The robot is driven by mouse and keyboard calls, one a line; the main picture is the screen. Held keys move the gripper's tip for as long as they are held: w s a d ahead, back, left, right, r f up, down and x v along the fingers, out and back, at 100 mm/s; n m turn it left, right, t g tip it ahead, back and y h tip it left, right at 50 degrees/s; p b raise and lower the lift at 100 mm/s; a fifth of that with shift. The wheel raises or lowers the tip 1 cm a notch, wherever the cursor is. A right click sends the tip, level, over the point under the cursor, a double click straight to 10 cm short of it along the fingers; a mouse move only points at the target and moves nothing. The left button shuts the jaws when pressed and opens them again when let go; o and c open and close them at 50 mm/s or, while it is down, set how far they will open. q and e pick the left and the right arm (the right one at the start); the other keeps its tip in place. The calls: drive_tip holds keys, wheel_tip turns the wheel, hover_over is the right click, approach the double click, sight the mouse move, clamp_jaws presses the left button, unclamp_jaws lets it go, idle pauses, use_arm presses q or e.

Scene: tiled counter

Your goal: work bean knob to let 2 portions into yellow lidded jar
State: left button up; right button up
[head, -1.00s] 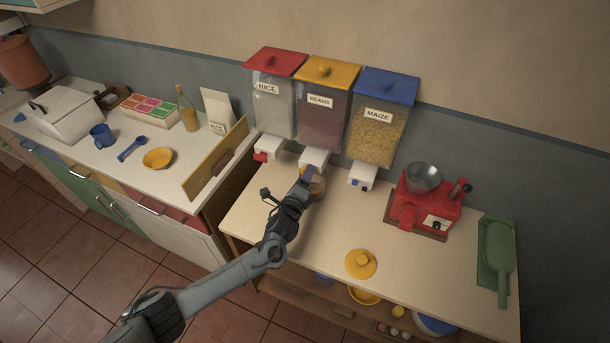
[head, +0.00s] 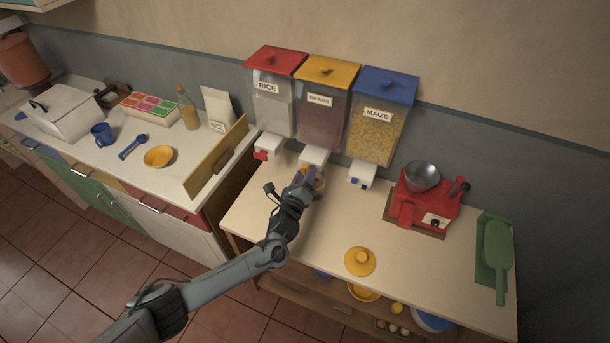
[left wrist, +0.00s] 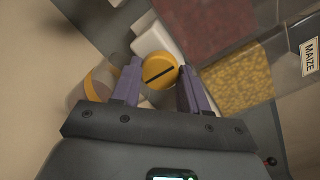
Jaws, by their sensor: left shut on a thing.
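The bean dispenser (head: 322,115) has a yellow lid and a BEANS label and stands between the rice and maize dispensers. Its round yellow knob (left wrist: 160,71), with a dark slot across its face, sits between the purple fingers of my left gripper (left wrist: 159,85), which is shut on it. In the head view my left gripper (head: 308,177) covers the knob below the white outlet (head: 313,158). A clear jar with a yellow band (left wrist: 97,84) stands beside the fingers, under the outlet and partly hidden. A yellow knobbed lid (head: 360,262) lies on the counter. My right gripper is out of view.
The rice dispenser (head: 272,105) and maize dispenser (head: 378,125) flank the bean one closely. A red grinder (head: 428,203) and a green scoop (head: 496,250) are to the right. A yellow board (head: 215,158) stands at the left. The counter between the lid and jar is clear.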

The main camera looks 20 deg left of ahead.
use_arm(q)
drive_tip(key=o, duration=1.1)
drive_tip(key=shift+c, duration=0.2)
drive_tip(key=s, duration=1.1)
drive_tip(key=shift+d+p, duration=0.2)
drive_tip(key=shift+p, duration=0.15)
drive_tip(key=shift+w, duration=0.1)
drive_tip(key=shift+f, duration=0.1)
